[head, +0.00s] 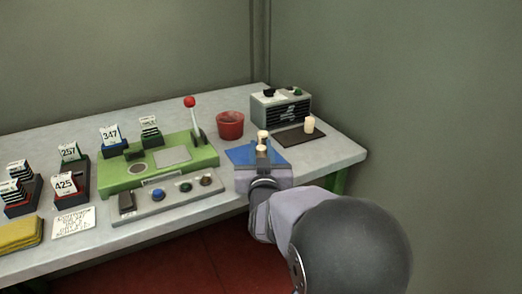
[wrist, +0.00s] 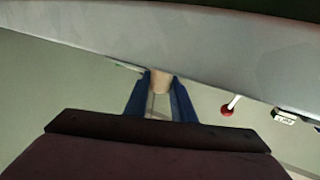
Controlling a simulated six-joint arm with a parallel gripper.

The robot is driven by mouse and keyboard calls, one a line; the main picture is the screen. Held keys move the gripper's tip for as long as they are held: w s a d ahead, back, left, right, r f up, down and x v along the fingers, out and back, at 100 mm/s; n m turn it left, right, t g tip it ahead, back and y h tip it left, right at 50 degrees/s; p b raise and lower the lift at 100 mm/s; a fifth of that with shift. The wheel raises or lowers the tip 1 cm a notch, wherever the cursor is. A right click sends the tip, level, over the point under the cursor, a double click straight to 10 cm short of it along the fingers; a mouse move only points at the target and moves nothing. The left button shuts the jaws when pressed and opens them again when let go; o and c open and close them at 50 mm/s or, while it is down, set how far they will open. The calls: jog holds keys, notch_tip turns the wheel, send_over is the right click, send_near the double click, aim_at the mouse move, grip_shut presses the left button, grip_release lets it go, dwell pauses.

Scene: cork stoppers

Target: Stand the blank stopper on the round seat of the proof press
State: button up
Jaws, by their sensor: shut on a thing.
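The proof press (head: 200,157) is the green machine in the head view, with a red-knobbed lever (head: 193,112) and a round seat (head: 137,169) at its left front. My gripper (head: 262,149) is to the right of the press, over the front right of the table. In the wrist view its blue fingers (wrist: 160,98) are shut on a pale cork stopper (wrist: 161,80). Pale cork shows at the gripper in the head view (head: 263,135), partly hidden. Another pale stopper (head: 310,125) stands on a dark mat (head: 293,139) at the right.
A red pot (head: 230,126) and a grey box with knobs (head: 281,107) stand behind the gripper. A grey panel with buttons (head: 165,197) lies before the press. Several numbered card holders (head: 110,138), a written card (head: 73,222) and a yellow cloth (head: 20,234) are at left.

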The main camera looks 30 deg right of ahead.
aim_at(262, 153)
jog(key=shift+f, duration=0.25)
jog(key=o, duration=1)
jog(key=shift+r, duration=0.1)
jog(key=shift+v, duration=1.25)
jog(key=shift+s+a+b, duration=0.15)
jog(key=shift+s+b, duration=0.3)
jog(key=shift+b, duration=0.55)
jog(key=shift+b+v, duration=0.75)
jog(key=shift+b, duration=0.2)
jog(key=shift+o, duration=0.6)
